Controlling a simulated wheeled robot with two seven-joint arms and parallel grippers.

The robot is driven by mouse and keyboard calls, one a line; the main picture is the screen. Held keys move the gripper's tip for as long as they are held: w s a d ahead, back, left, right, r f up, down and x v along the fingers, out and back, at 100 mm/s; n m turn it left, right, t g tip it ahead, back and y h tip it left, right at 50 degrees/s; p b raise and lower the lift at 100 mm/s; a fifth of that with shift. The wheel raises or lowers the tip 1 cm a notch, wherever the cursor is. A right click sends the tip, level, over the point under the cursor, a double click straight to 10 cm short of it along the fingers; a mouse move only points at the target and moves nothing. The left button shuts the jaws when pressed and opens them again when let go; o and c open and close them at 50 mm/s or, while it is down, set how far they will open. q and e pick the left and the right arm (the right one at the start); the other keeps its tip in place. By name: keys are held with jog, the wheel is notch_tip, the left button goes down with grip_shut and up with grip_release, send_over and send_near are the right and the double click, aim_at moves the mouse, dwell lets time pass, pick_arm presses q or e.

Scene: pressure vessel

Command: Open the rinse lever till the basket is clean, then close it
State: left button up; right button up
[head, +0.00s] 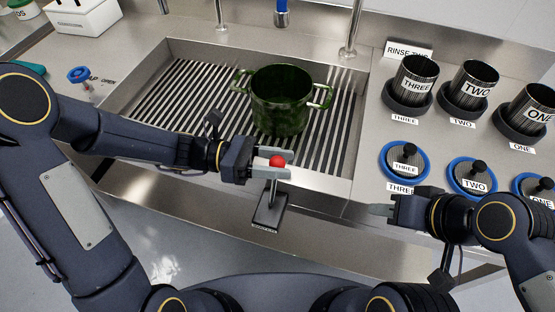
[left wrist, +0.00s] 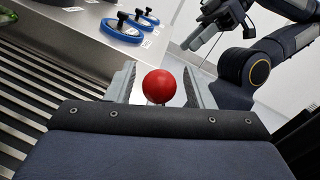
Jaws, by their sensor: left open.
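The rinse lever has a red ball knob (head: 277,161) on a thin metal stem, rising from a dark labelled plate (head: 270,212) at the front of the sink. The stem looks roughly upright. My left gripper (head: 286,166) is open, with its fingers on either side of the knob. The left wrist view shows the knob (left wrist: 159,86) between the two fingers, with a gap at each side. A dark green, blotchy two-handled pot-like basket (head: 281,100) stands on the slatted sink floor. My right gripper (head: 372,210) is at the right, away from the lever; its finger gap is unclear.
The slatted sink (head: 190,100) has taps behind it. To the right stand dark cups in holders (head: 417,80) and blue-rimmed lids with black knobs (head: 404,160), labelled ONE, TWO and THREE. A blue valve knob (head: 78,74) is at the left. A white box (head: 83,17) stands at the back left.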

pick_arm(q)
grip_shut()
dwell(0.4)
